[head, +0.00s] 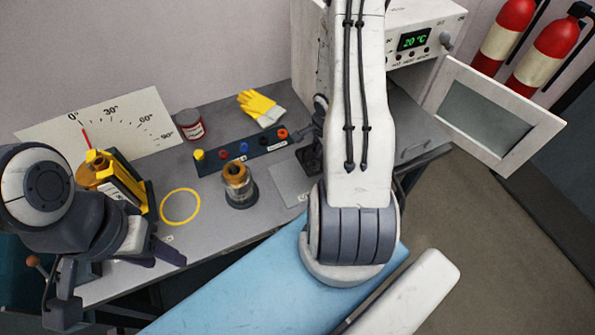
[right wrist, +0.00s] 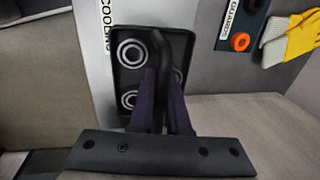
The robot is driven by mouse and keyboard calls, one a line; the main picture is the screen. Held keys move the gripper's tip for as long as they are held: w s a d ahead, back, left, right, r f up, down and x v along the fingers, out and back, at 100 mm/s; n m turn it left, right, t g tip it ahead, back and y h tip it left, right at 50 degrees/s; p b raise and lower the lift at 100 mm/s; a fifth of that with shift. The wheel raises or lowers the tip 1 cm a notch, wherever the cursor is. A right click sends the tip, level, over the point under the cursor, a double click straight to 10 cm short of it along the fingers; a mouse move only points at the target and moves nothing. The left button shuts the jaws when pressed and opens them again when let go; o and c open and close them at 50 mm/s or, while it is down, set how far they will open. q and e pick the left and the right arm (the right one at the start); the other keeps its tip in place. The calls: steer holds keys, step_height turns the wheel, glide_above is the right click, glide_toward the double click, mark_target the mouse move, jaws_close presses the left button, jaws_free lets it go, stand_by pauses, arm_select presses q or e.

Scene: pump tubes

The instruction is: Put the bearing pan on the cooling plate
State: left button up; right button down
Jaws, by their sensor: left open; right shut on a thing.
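I cannot tell whether pan and plate touch. My right gripper (right wrist: 168,92) is shut on the pan's dark curved handle. In the head view the pan (head: 310,158) is partly hidden by my right arm, at the right part of the cooling plate (head: 286,186). My left gripper (head: 160,248) is open and empty at the table's front left.
A dark board (head: 243,150) with coloured caps lies behind the plate, with a yellow glove (head: 262,107) beyond. A yellow ring (head: 180,206) marks bare table. An oven (head: 425,45) has its door (head: 497,115) open at right.

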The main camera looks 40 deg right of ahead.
mark_target(299, 160)
steer(key=w+a+f+b, duration=0.2)
steer(key=a, duration=0.1)
steer(key=w+a+f+b, duration=0.1)
steer(key=shift+a+f, duration=0.25)
steer(key=shift+a, duration=0.05)
arm_select(q)
step_height(299, 160, down, 6)
steer(key=b, duration=0.2)
steer(key=shift+f, duration=0.25)
arm_select(e)
steer(key=shift+f, duration=1.8)
steer(key=shift+f, duration=0.15)
steer(key=c, duration=0.9)
jaws_free()
steer(key=shift+s, duration=0.1)
arm_select(q)
step_height(299, 160, up, 7)
steer(key=p, duration=0.7)
steer(key=shift+r, duration=0.15)
arm_select(e)
steer(key=r, duration=0.4)
steer(key=s+r, duration=0.1)
steer(key=r, duration=0.3)
steer(key=s+r, duration=0.1)
steer(key=r, duration=0.3)
steer(key=shift+s+a, duration=0.1)
steer(key=shift+a, duration=0.2)
